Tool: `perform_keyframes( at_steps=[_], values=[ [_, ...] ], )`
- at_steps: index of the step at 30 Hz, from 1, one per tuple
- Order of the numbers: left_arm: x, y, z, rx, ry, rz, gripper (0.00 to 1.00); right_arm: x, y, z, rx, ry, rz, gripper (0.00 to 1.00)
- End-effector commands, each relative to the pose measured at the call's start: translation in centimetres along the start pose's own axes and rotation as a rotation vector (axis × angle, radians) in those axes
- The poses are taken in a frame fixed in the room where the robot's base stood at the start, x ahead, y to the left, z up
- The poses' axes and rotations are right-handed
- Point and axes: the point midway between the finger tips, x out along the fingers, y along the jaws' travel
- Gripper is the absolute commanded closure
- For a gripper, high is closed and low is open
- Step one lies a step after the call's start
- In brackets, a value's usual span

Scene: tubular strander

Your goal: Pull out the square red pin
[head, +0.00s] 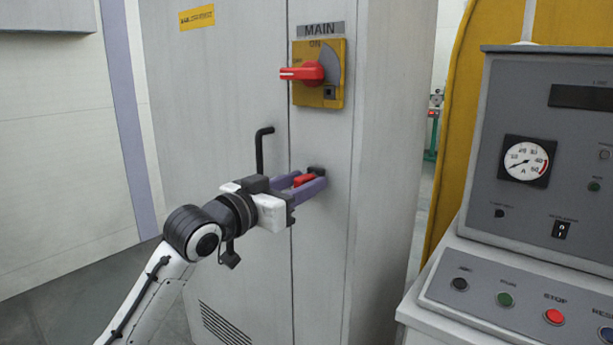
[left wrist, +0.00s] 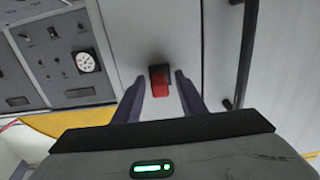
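The square red pin (head: 303,180) sits in a small black holder (head: 316,171) on the front of the grey cabinet, below the MAIN switch. My left gripper (head: 310,187) is at the pin, its two purple fingers one on each side of it. In the left wrist view the red pin (left wrist: 160,82) stands between the open fingers (left wrist: 159,95), with a gap visible on both sides. The pin's far end is hidden in the holder. My right gripper is in neither view.
A black door handle (head: 260,150) stands out just left of the pin. The red rotary switch (head: 303,73) on a yellow plate is above. A control console (head: 545,190) with buttons and a gauge stands at the right. The cabinet face (head: 220,110) is otherwise flat.

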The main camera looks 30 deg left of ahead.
Motion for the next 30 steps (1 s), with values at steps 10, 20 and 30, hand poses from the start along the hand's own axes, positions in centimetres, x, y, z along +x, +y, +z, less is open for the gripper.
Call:
perform_keyframes(
  at_steps=[10, 20, 30],
  values=[
    [0.08, 0.0, 0.02, 0.001, 0.001, 0.0, 0.62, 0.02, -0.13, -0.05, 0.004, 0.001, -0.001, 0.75],
    [0.07, 0.0, -0.03, 0.001, 0.0, 0.0, 0.62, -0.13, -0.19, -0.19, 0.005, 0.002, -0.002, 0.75],
    [0.07, -0.01, 0.0, 0.001, 0.001, 0.0, 0.62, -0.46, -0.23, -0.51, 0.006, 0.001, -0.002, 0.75]
  ],
)
